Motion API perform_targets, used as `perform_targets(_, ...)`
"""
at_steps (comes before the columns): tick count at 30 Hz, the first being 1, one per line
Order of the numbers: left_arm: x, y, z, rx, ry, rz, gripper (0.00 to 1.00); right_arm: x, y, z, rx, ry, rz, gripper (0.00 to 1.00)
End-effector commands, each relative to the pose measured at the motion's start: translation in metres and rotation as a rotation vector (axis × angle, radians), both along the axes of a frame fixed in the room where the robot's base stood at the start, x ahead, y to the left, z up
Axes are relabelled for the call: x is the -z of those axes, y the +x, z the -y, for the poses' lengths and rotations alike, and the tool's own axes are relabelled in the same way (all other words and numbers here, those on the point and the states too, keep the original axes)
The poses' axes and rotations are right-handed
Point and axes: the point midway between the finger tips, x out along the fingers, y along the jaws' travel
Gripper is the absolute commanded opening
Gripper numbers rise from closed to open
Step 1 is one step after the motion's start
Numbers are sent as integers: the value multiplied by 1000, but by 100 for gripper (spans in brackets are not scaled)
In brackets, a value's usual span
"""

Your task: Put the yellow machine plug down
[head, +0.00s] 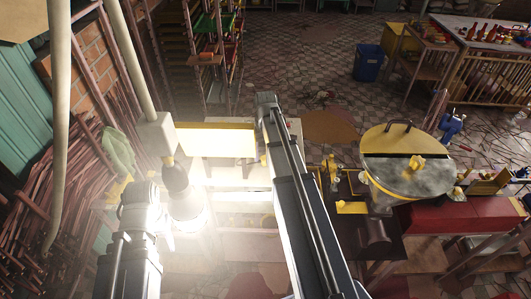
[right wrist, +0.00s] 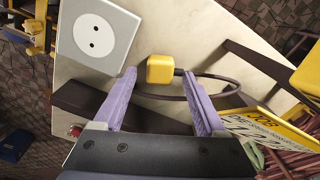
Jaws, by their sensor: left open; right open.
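The yellow plug (right wrist: 160,69) is a small rounded block on the pale table top (right wrist: 200,30) in the right wrist view. A dark cable (right wrist: 228,87) curves off its right side. My right gripper (right wrist: 165,76) is open, with its two purple fingers apart on either side of the plug; a gap shows on both sides. A pale socket block with two holes (right wrist: 97,37) lies up and left of the plug, apart from it. In the head view my right arm hides much of this spot, and I cannot make out the plug. My left arm shows there, but its fingers do not.
A yellow plate with lettering (right wrist: 270,130) lies right of the right gripper. In the head view a lit lamp (head: 182,190) glares beside my left arm. A round yellow-rimmed machine (head: 400,165) stands right of my right arm, and a blue bin (head: 368,62) stands farther back.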

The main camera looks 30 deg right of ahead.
Motion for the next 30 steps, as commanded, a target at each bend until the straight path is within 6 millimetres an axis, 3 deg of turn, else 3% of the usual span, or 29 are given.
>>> perform_targets(1, -14, 0, 0, 0, 0, 0, 50, -14, 0, 0, 0, 0, 0, 74)
perform_targets(18, -100, -1, 0, -7, 0, -4, 50, -100, 0, 0, 0, 0, 0, 74)
perform_targets(23, -110, -1, 0, -16, -1, -3, 50, -110, 0, 0, 0, 0, 0, 74)
perform_targets(30, -110, -1, 0, -19, -1, -3, 50, -110, 0, 0, 0, 0, 0, 74)
